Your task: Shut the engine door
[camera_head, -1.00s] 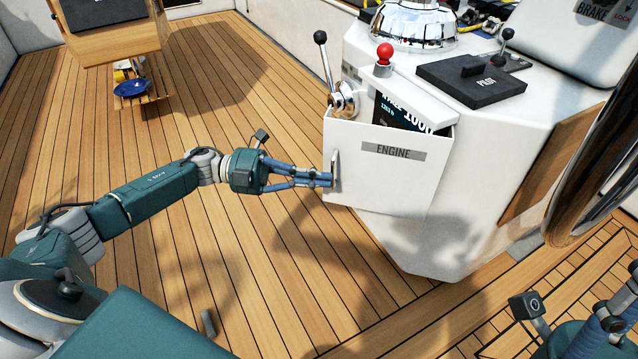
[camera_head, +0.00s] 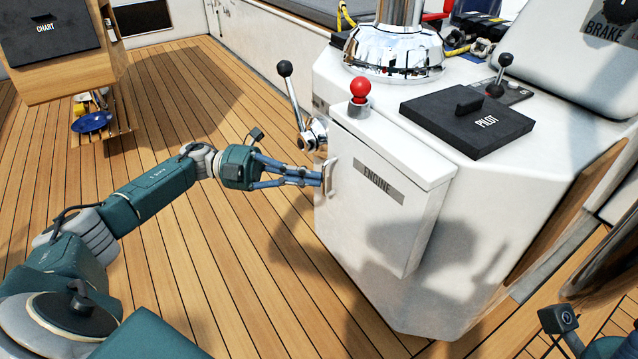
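The white engine door (camera_head: 372,198), labelled ENGINE, is on the side of the white console.
The black PILOT panel (camera_head: 468,122) lies on the console top. A wooden chart cabinet (camera_head: 62,75) is at the upper left.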

